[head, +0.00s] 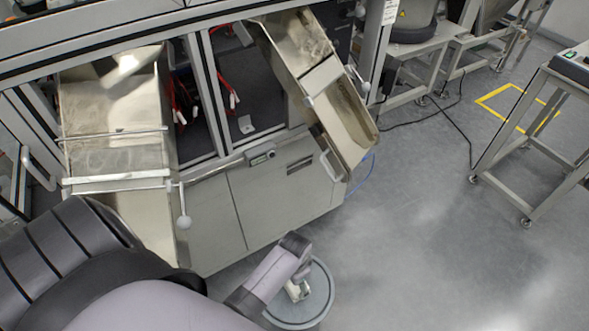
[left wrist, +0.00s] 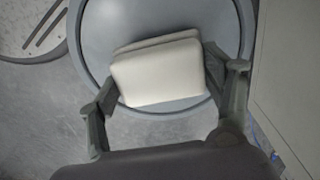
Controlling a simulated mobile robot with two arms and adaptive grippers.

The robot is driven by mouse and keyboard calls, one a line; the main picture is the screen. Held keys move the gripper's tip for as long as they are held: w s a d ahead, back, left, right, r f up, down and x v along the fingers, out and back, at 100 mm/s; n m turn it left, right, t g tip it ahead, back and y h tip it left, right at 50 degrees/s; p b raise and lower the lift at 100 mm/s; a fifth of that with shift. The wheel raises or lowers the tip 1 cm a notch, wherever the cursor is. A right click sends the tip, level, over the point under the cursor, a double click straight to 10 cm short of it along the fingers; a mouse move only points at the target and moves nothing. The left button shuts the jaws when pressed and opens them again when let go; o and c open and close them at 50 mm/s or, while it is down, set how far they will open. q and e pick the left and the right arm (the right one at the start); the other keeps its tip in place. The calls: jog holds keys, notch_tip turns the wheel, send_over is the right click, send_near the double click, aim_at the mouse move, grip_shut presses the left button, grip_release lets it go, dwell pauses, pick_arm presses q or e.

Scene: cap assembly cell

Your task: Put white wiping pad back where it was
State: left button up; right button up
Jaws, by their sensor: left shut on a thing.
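The white wiping pad (left wrist: 158,72) is a soft folded block between the two fingers of my left gripper (left wrist: 162,78), which is shut on it. Behind the pad is a round grey top with a raised rim (left wrist: 90,40). In the head view the left gripper (head: 298,284) is over that round grey top (head: 318,308), and a small part of the white pad (head: 297,291) shows below it. I cannot tell whether the pad touches the round top. My right gripper is not in view.
A steel machine cabinet (head: 265,205) with two metal chutes stands just behind the round top. A wheeled table (head: 545,130) is at the right. The grey floor (head: 430,240) between is clear. Another round piece with dark slots (left wrist: 30,28) is in the left wrist view.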

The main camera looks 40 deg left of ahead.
pick_arm(q)
notch_tip(320, 180, down, 3)
jog(key=shift+r, duration=0.2)
jog(key=o, duration=1)
jog(key=shift+r, duration=0.25)
notch_tip(320, 180, up, 12)
jog(key=p, duration=0.2)
jog(key=shift+f+p, duration=0.2)
jog(key=shift+p, duration=0.1)
